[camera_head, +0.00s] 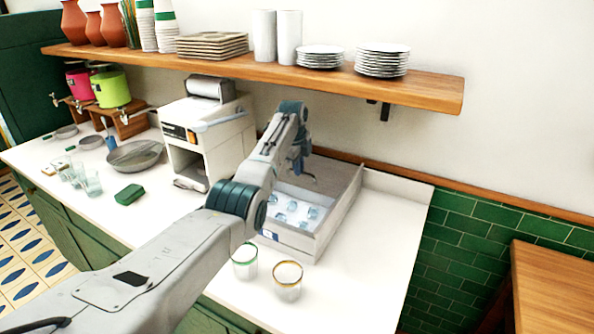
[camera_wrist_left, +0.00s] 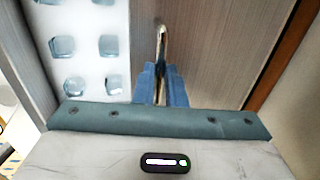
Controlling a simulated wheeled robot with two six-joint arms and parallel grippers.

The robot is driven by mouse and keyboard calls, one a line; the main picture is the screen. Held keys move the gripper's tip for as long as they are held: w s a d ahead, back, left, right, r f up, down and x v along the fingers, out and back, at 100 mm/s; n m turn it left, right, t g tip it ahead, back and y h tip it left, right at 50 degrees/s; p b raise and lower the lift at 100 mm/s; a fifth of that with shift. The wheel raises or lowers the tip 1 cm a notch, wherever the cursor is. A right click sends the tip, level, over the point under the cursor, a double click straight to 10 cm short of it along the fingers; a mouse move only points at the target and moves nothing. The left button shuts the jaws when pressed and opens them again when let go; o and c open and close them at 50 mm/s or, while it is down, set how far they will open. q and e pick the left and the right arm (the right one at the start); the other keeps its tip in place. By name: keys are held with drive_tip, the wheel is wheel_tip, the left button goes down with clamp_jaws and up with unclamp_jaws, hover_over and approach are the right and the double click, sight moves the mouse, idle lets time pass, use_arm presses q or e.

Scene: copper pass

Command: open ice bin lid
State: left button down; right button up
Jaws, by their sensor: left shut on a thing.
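The grey ice bin (camera_head: 318,246) stands on the white counter. Its front part is uncovered and shows several clear ice cubes (camera_head: 292,208) on a white bed; cubes also show at the left of the left wrist view (camera_wrist_left: 62,47). The grey lid (camera_head: 338,172) covers the back part of the bin and fills the middle of the left wrist view (camera_wrist_left: 225,45). My left gripper (camera_head: 304,168) is over the lid. In the left wrist view its blue fingers (camera_wrist_left: 161,75) are shut on the slim metal lid handle (camera_wrist_left: 162,38). My right gripper is not in view.
A glass with a green rim (camera_head: 245,262) and one with a gold rim (camera_head: 288,280) stand before the bin. A white machine (camera_head: 207,135) stands left of it. A wooden shelf (camera_head: 270,70) with dishes hangs above. The counter right of the bin is clear.

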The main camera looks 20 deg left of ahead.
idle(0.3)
use_arm(q)
drive_tip(key=c, duration=1.5)
unclamp_jaws()
drive_tip(key=shift+r, duration=0.3)
drive_tip(key=r+b, duration=0.1)
drive_tip(key=r, duration=0.2)
drive_tip(key=s+r+b, duration=0.1)
drive_tip(key=r, duration=0.2)
drive_tip(key=s+r+b, duration=0.1)
drive_tip(key=r, duration=0.2)
drive_tip(key=shift+a+r+b, duration=0.15)
drive_tip(key=shift+r+b, duration=0.25)
